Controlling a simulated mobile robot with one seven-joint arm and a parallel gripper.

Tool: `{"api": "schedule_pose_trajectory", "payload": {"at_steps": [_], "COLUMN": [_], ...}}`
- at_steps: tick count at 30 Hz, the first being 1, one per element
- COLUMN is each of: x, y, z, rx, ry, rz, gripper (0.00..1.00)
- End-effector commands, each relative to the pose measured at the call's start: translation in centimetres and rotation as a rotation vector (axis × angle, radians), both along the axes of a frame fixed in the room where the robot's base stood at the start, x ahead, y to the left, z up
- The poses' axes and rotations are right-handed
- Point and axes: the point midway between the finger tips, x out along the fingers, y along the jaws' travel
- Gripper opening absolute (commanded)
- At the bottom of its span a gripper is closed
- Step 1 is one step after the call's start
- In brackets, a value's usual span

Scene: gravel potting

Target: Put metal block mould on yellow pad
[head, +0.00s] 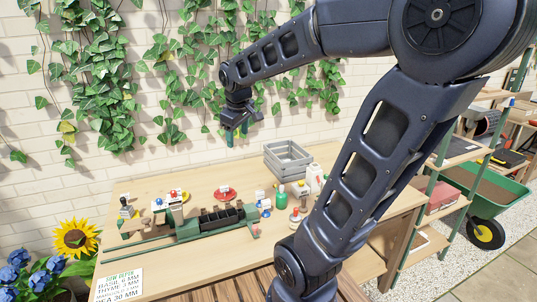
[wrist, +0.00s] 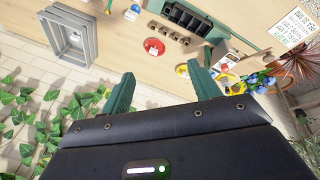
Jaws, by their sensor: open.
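My gripper (head: 236,133) is open and empty, raised above the back of the workbench with its green fingers apart. In the wrist view the gripper (wrist: 163,86) shows nothing between its fingers. A small yellow pad (head: 184,196) lies on the bench left of a red pad, partly hidden by small items in front. A yellow patch, likely the same pad (wrist: 182,70), shows near the right finger in the wrist view. I cannot pick out the metal block mould for certain; small dark pieces lie around the red pad (head: 224,192), too small to tell.
A green rack with dark compartments (head: 208,223) lies along the bench (head: 150,270) front. An ivy-covered wall is behind.

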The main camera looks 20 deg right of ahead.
Motion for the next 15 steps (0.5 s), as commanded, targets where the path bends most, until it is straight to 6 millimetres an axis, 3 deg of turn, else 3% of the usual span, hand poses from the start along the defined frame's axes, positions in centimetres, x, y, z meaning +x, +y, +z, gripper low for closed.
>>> {"api": "schedule_pose_trajectory", "payload": {"at_steps": [3,9,15], "x": [-3.5,-8.7,-12.0], "y": [-2.0,-4.2,-5.1], "z": [0.0,-0.9,-2.0], "rx": [0.066,0.179,0.254], "ry": [-0.023,-0.053,-0.071], "rz": [-0.152,-0.393,-0.548], "gripper": [0.62,0.62,0.62]}}
